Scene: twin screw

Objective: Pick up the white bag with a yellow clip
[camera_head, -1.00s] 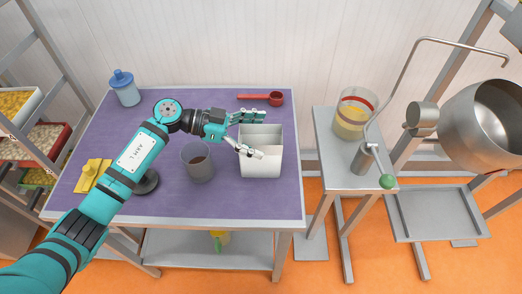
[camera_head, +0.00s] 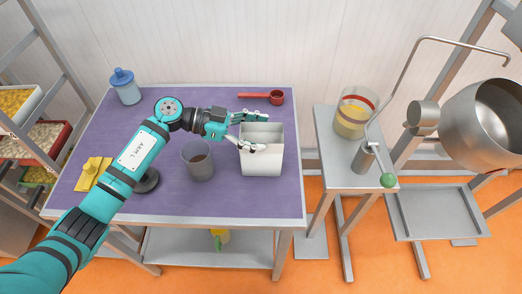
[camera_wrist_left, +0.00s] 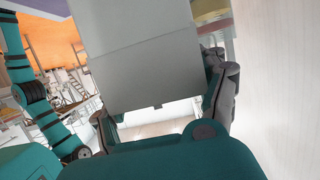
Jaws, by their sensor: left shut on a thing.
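The white bag (camera_head: 262,164) stands upright on the purple tabletop as an open-topped, box-like container. My left gripper (camera_head: 258,133) reaches it from the left, with one finger at the back by the rim and one across the near upper side. It is shut on the bag. In the left wrist view the pale wall of the bag (camera_wrist_left: 150,70) fills the space between the fingers of my left gripper (camera_wrist_left: 160,95). No yellow clip shows on the bag. A yellow object (camera_head: 93,173) lies at the table's left; its exact shape is partly hidden by my arm. My right gripper is not in view.
A grey cup (camera_head: 198,163) stands just left of the bag. A red scoop (camera_head: 262,97) and a blue-lidded jar (camera_head: 125,87) are at the back. A side stand (camera_head: 340,172) with a yellow-filled container (camera_head: 354,114) is right. The table's front right is clear.

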